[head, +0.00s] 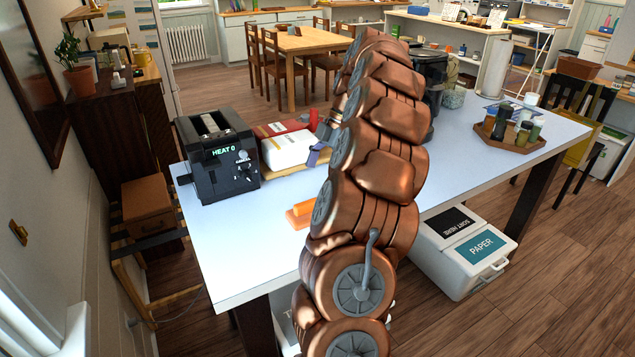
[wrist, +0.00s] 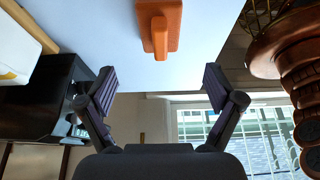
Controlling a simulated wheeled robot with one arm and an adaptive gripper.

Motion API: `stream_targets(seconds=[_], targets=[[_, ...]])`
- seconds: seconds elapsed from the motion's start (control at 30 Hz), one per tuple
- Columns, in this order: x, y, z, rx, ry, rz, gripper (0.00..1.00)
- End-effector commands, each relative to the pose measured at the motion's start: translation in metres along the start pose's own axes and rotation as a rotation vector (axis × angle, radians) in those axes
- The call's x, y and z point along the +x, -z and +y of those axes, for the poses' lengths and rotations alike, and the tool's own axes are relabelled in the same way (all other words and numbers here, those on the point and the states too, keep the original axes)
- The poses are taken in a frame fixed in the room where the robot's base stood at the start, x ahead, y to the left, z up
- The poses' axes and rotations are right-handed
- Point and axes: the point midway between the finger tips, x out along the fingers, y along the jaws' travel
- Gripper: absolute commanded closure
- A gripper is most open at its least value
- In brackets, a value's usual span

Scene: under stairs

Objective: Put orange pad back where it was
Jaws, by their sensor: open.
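The orange pad (head: 294,221) lies on the white table near its front edge, left of my arm. It has a flat base and a raised grip, and my arm may cover its right end in the head view. In the wrist view, the orange pad (wrist: 172,30) is at the top centre. My gripper (wrist: 160,82) is open, with its two dark fingers spread apart and nothing between them. The pad is beyond the fingertips and apart from them. In the head view my arm hides most of the gripper.
A black toaster (head: 219,160) reading HEAT 0 stands at the table's left. Beside it, a white package (head: 289,149) lies on a wooden board. A wooden tray (head: 511,142) with several jars is at the right. The tabletop left of the pad is clear.

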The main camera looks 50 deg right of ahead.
Motion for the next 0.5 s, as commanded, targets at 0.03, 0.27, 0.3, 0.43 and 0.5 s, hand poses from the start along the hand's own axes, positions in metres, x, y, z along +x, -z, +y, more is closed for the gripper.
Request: stream_targets(seconds=[0.03,0.27,0.3,0.43,0.5], targets=[[-0.002,0.000,0.001,0.000,-0.002,-0.001,0.08],[-0.007,0.000,0.000,0.000,-0.001,0.000,0.08],[-0.007,0.000,0.000,0.000,0.000,0.000,0.08],[-0.006,0.005,0.000,0.003,0.003,0.000,0.08],[-0.004,0.018,0.000,0.014,0.011,-0.003,0.08]])
